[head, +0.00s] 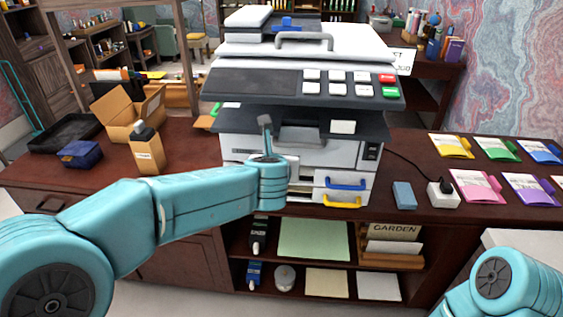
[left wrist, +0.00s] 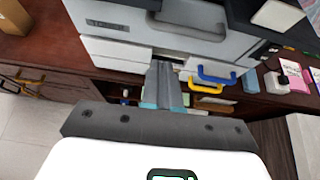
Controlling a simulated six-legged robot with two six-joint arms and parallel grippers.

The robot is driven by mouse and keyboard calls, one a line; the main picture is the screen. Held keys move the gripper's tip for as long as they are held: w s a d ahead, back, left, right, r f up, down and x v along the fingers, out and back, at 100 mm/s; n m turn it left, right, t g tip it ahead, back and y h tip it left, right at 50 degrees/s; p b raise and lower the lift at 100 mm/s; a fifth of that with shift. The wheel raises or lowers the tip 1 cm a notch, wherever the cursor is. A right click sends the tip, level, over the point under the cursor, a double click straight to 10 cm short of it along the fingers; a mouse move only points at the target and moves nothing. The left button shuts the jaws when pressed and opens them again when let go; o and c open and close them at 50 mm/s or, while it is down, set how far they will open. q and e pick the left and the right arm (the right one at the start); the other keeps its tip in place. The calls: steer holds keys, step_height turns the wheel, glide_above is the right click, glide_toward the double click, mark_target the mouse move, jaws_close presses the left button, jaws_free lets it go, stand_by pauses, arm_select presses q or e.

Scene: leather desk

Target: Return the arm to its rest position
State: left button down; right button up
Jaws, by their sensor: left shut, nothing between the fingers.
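My left arm (head: 165,210) reaches in from the left across the front of the desk. Its gripper (head: 265,122) is shut and empty in front of the grey and white copier (head: 235,150). In the left wrist view the gripper's fingers (left wrist: 163,68) are together and point toward the copier's lower front (left wrist: 118,52), with nothing between them. I cannot tell whether the fingertips touch the copier. The forearm hides part of the copier's lower left and the desk edge. Part of my right arm (head: 500,275) shows at the bottom right; its gripper is out of view.
Blue (head: 345,183) and yellow (head: 340,201) drawer handles are right of my left wrist. A blue block (head: 403,194), white box (head: 442,194) and several colored folders lie right.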

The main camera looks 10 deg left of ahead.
arm_select(q)
steer(key=v, duration=0.4)
steer(key=a+f+g+y, duration=0.3)
steer(key=a+f, duration=0.7)
steer(key=f, duration=0.6)
steer(key=s+a+f+m+g+h, duration=0.1)
steer(key=s+a+f+m+g, duration=0.2)
steer(key=f, duration=0.6)
steer(key=s+a+f+m+g, duration=0.1)
steer(key=s+a+f+m, duration=0.1)
steer(key=s+f+m, duration=0.5)
steer(key=s+d+f+m+g+h, duration=0.2)
steer(key=s+f+m, duration=0.5)
steer(key=s+f, duration=0.3)
steer(key=s+d+m+g+h, duration=0.1)
steer(key=s+d+m+h, duration=0.1)
steer(key=s+m, duration=0.3)
steer(key=s+d+f+m+g+h, duration=0.1)
steer(key=s+d+m, duration=0.4)
steer(key=m, duration=0.7)
steer(key=shift+s+f+g+h, duration=0.2)
steer(key=shift+f+g+h, duration=0.05)
steer(key=shift+g+h, duration=0.25)
